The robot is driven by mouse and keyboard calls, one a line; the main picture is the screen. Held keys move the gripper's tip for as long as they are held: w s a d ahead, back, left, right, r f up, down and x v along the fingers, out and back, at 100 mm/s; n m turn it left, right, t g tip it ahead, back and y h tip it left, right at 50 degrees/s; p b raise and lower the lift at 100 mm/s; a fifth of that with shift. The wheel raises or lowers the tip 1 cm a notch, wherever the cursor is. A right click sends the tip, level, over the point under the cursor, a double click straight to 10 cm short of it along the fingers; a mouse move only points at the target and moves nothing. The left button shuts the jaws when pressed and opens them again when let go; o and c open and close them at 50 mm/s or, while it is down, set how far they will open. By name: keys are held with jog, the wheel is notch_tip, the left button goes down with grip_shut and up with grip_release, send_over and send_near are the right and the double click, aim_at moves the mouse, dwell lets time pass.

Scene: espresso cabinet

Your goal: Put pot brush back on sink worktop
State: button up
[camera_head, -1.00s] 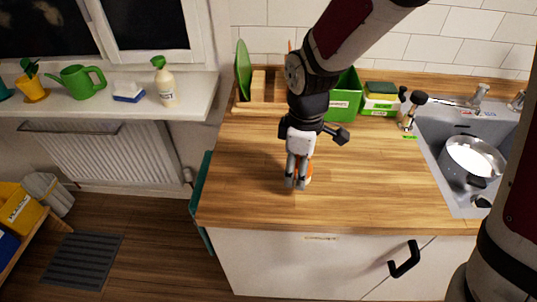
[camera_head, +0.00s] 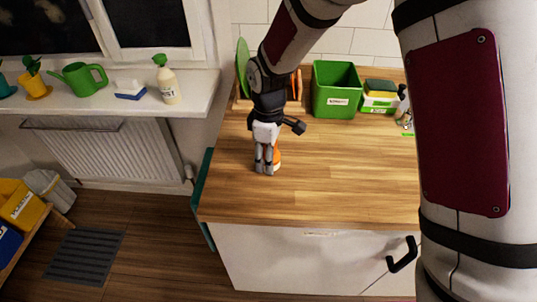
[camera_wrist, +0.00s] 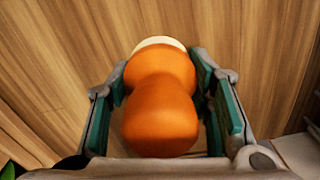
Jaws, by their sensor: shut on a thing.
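My gripper (camera_head: 265,170) is shut on the pot brush (camera_wrist: 160,115), which has a rounded orange handle and a pale end beyond it. In the head view only a sliver of the brush's orange (camera_head: 277,158) shows beside my fingers. The wooden sink worktop (camera_head: 340,185) lies below, and my gripper points down over its left part. The brush is low over the wood; I cannot tell whether it touches. In the wrist view the fingers (camera_wrist: 162,90) stand on both sides of the handle. The sink is hidden behind my arm in the head view.
A green bin (camera_head: 336,100) and a sponge on boxes (camera_head: 380,88) stand at the back. A rack with a green board (camera_head: 242,68) is at the back left, partly behind my arm. The worktop's middle and front are clear. A windowsill (camera_head: 110,103) is left.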

jog(key=shift+f, duration=0.1)
jog(key=o, duration=1.3)
